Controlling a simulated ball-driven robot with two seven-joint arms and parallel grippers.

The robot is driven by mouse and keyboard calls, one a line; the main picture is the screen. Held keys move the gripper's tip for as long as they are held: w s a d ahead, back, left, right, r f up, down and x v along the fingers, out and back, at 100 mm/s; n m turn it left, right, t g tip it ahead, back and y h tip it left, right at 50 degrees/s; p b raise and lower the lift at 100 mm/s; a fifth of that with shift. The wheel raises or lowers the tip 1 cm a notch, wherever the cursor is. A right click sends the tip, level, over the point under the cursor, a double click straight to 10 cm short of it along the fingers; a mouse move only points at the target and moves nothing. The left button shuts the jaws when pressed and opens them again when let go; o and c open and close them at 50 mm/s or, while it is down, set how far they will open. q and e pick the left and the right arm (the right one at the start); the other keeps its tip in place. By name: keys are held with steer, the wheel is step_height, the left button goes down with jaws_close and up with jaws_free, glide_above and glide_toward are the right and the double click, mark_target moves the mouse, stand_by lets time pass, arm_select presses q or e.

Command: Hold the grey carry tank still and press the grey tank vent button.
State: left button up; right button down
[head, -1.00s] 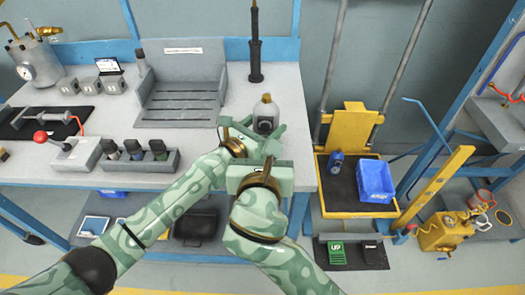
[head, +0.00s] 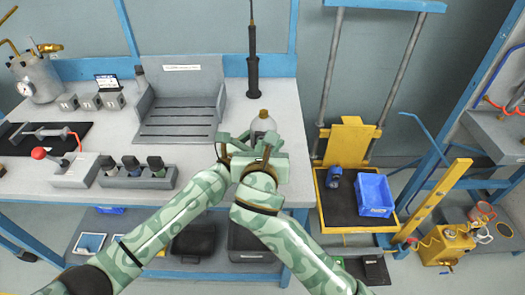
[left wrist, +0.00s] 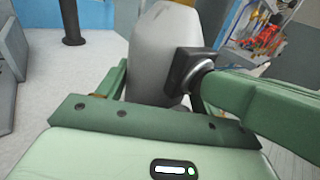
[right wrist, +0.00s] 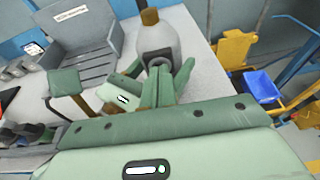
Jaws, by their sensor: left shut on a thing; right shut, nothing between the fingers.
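The grey carry tank (head: 263,122) stands upright near the bench's front right, with a tan top and its lower part hidden by my grippers. It also shows in the right wrist view (right wrist: 160,38) and left wrist view (left wrist: 152,45). My left gripper (head: 246,138) is shut on the tank, one finger on each side. A dark block with a silver ring (left wrist: 184,71), seemingly the vent button's housing, sits on the tank's side. My right gripper (right wrist: 160,82) is shut and empty, its tips right at that block. Its fingertips hide the button's face, so I cannot tell whether it is pressed.
A grey slatted rack (head: 180,120), a black upright tool (head: 253,75) and a red-knobbed box (head: 70,168) stand on the bench. A yellow lift with a blue bin (head: 374,195) is to the right. Bare bench lies around the tank.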

arm_select(q)
steer(key=shift+s+d+f, duration=0.1)
steer(key=shift+s+f, duration=0.15)
steer(key=shift+f, duration=0.15)
arm_select(e)
steer(key=shift+w+d, duration=0.1)
steer(key=shift+w, duration=0.3)
arm_select(q)
steer(key=shift+c, duration=0.3)
arm_select(e)
steer(key=v, duration=1)
steer(key=shift+s+r, duration=0.1)
arm_select(q)
steer(key=o, duration=1.2)
steer(key=shift+o, duration=1.3)
steer(key=shift+w, duration=0.15)
steer(key=shift+r, duration=0.15)
